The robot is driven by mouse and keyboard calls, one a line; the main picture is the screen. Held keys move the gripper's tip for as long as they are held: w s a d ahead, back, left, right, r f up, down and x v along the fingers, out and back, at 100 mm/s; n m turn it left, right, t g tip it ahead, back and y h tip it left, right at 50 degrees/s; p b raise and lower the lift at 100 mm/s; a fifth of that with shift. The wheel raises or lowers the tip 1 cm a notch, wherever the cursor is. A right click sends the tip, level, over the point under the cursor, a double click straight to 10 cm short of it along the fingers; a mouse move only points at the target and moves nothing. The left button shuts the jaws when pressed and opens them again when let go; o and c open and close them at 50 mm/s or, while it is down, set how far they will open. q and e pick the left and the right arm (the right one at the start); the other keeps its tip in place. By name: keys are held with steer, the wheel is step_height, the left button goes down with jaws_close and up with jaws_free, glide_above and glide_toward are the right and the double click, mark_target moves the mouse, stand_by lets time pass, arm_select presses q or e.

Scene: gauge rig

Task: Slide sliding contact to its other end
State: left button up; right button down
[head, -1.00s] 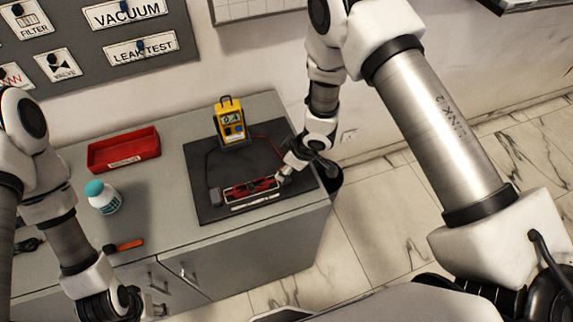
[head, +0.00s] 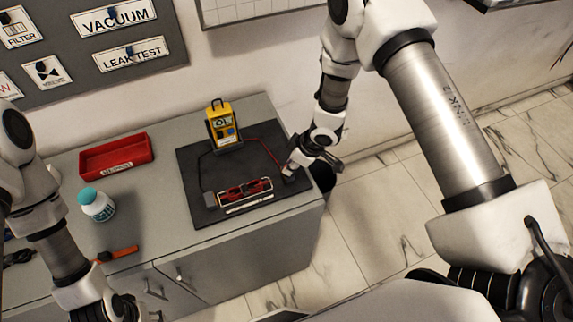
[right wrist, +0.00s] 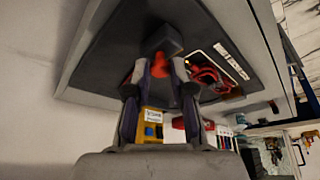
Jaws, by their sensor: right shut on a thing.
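The slide unit lies on the dark mat in the head view, a pale-edged frame with red parts inside (head: 245,191); part of it also shows in the right wrist view (right wrist: 208,80). A dark block (head: 210,199) sits at its left. My right gripper (head: 289,173) is low over the mat, just past the frame's right end. In the right wrist view its fingers (right wrist: 160,72) are closed around a red piece (right wrist: 160,66) below a dark block (right wrist: 161,42). I cannot tell whether that piece is the sliding contact. My left gripper (head: 118,306) is at lower left; its fingers are unclear.
A yellow meter (head: 223,126) with red and black leads stands at the back of the mat (head: 190,150). A red tray (head: 117,156), a white bottle with a teal cap (head: 97,204) and an orange-handled tool (head: 118,254) are on the cabinet's left. Its right edge is close to my right gripper.

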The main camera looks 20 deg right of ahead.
steer(key=c, duration=1.1)
jaws_free()
steer(key=shift+w+d, duration=0.15)
steer(key=shift+d, duration=0.1)
steer(key=shift+o, duration=0.6)
steer(key=shift+d+f, duration=0.15)
steer(key=shift+d, duration=0.35)
steer(key=shift+a, duration=0.4)
arm_select(q)
steer(key=shift+w+d+r, duration=0.1)
steer(key=shift+d, duration=0.25)
arm_select(e)
steer(key=v, duration=1.2)
